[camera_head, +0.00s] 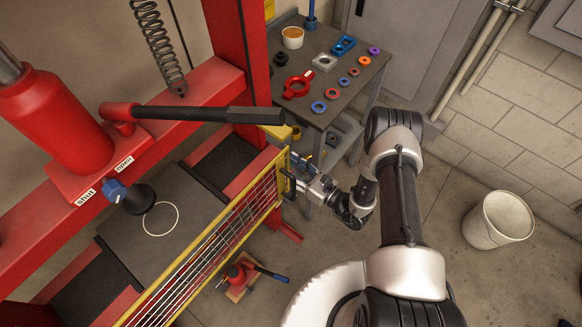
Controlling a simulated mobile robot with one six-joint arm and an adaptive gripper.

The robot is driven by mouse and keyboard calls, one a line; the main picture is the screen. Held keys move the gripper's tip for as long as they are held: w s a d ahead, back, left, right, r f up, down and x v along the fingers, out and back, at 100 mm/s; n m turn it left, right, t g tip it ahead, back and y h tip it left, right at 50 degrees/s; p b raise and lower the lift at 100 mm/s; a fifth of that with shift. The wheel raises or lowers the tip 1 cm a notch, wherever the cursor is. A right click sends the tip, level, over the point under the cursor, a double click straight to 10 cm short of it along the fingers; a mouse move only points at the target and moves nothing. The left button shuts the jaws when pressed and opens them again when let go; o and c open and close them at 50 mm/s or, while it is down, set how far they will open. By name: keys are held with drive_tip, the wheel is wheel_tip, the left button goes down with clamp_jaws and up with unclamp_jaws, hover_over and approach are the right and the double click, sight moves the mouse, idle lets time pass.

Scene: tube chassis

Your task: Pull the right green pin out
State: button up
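I cannot make out a green pin in this view. My gripper (298,181) is at the right end of the yellow-framed barred guard (229,235), on the front of the red press frame (226,82). Its fingers are small here and partly merge with the guard's dark and yellow end parts. I cannot tell whether they are open, shut, or touching anything. Any pin at that end is hidden or too small to see.
A red cylinder (57,125) and a black-handled lever (207,114) stand on the press. A grey table (345,98) with coloured rings is behind my gripper. A white bucket (497,220) stands at right. A small red jack (238,276) is on the floor.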

clamp_jaws()
idle(0.6)
